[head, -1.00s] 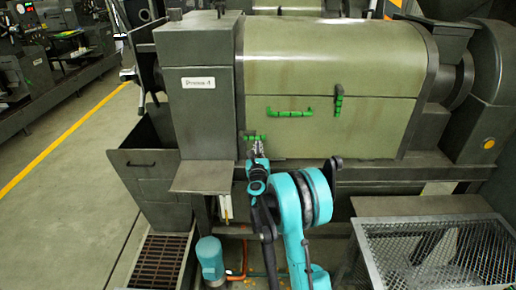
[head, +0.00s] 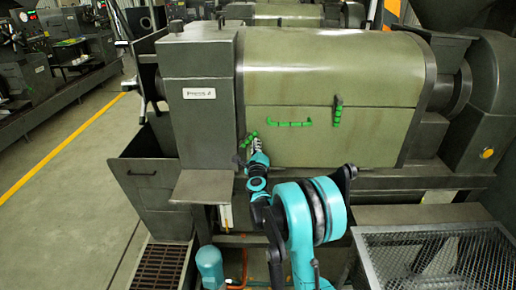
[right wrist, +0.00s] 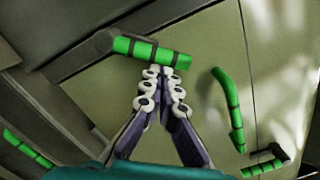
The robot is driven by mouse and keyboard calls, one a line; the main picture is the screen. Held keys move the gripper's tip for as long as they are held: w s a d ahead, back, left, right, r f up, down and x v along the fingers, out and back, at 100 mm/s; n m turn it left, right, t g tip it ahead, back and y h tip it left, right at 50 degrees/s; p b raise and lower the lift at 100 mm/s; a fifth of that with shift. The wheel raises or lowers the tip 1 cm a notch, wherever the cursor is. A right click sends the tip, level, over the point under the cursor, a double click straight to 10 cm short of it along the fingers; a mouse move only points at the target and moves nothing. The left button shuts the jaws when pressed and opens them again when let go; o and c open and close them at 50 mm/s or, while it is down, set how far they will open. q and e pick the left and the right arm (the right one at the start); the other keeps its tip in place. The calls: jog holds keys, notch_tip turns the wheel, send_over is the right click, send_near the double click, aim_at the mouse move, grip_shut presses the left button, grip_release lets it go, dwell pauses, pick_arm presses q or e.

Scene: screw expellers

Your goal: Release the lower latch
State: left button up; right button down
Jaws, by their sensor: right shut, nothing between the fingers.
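The lower latch, a short dark lever with a green grip (head: 249,138), is at the lower left corner of the olive door in the head view. Its green grip slants there. In the right wrist view the green bar (right wrist: 148,51) lies across just beyond the fingertips. My right gripper (head: 254,148) is at this latch, with its fingers shut and empty. In the wrist view the fingertips (right wrist: 163,73) meet right at the bar's near edge and seem to touch it; exact contact is hard to tell. My left gripper is not in view.
A grey box with a ledge (head: 202,186) stands left of the latch. A mesh-topped table (head: 435,250) is at the lower right.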

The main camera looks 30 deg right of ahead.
aim_at(249, 139)
jog(key=n, duration=0.1)
jog(key=a+r+n, duration=0.1)
jog(key=n, duration=0.1)
jog(key=shift+w+r, duration=0.25)
jog(key=shift+w, duration=0.1)
jog(key=n, duration=0.1)
jog(key=a+r+n, duration=0.1)
jog(key=n, duration=0.1)
jog(key=shift+w+a+p, duration=0.2)
jog(key=shift+w+p, duration=0.2)
jog(key=shift+w+a+r+n, duration=0.1)
jog(key=shift+a+n, duration=0.05)
jog(key=shift+n, duration=0.15)
jog(key=shift+w+a+r, duration=0.15)
jog(key=shift+w+a, duration=0.05)
jog(key=shift+a, duration=0.1)
